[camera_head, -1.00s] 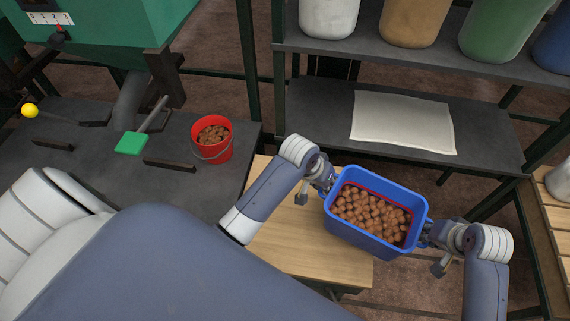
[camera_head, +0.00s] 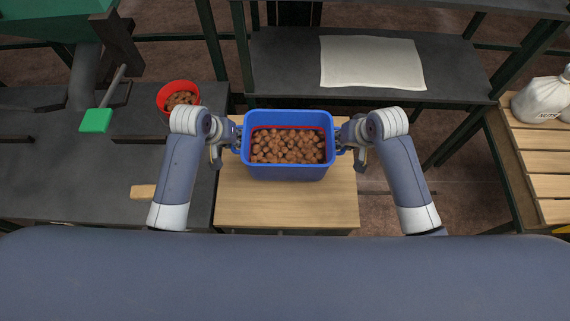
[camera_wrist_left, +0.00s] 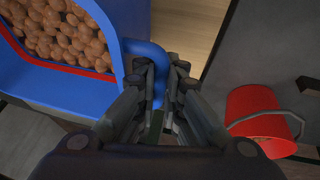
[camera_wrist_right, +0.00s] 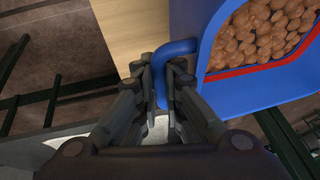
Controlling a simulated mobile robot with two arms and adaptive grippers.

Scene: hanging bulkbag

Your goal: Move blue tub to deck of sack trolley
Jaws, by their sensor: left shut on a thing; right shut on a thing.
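The blue tub (camera_head: 289,172) is full of round brown nuts and has a red line around its inside. In the head view it is level, over the light wooden table top (camera_head: 287,208); I cannot tell whether it touches the wood. My left gripper (camera_head: 236,137) is shut on the tub's left handle, which also shows in the left wrist view (camera_wrist_left: 150,50). My right gripper (camera_head: 344,137) is shut on the right handle, which also shows in the right wrist view (camera_wrist_right: 170,52).
A shelf with a white cloth sheet (camera_head: 371,62) stands behind. At right, a slatted wooden surface (camera_head: 540,150) holds a white sack (camera_head: 543,98).

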